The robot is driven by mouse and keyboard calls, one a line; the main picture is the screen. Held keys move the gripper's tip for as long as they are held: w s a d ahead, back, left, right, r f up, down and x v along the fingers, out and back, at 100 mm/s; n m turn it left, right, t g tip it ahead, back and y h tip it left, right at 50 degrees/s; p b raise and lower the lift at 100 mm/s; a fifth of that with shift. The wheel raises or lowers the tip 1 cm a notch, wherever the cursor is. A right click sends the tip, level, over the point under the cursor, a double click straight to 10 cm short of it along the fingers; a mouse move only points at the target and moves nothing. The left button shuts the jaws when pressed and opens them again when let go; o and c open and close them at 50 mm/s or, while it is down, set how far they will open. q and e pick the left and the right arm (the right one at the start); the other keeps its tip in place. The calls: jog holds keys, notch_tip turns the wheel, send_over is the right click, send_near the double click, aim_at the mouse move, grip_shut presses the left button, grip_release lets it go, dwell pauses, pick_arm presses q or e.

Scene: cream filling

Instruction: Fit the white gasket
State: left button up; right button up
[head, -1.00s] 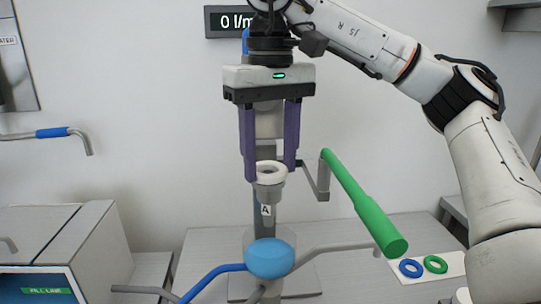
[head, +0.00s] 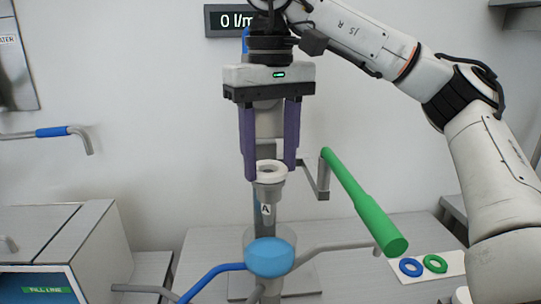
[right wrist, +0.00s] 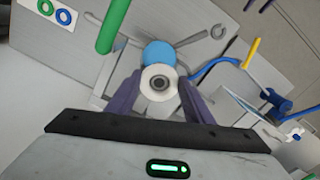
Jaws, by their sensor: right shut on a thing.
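The white gasket (head: 271,169) is a thick ring held between the purple fingers of my right gripper (head: 271,172). It sits directly at the top of the grey pipe end (head: 270,190) marked "A". In the head view I cannot tell whether the gasket rests on the pipe or hovers just over it. In the right wrist view the gasket (right wrist: 159,83) lies between the fingertips, and a dark round opening shows through its hole. My right gripper points straight down and is shut on the gasket. My left gripper is not in view.
A blue ring (head: 410,268) and a green ring (head: 435,264) lie on a white mat (head: 452,262) at right. A display (head: 228,21) reads "0 l/m".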

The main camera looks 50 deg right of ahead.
jog(key=shift+f, duration=0.2)
jog(key=o, duration=1.1)
jog(key=shift+r, duration=3.55)
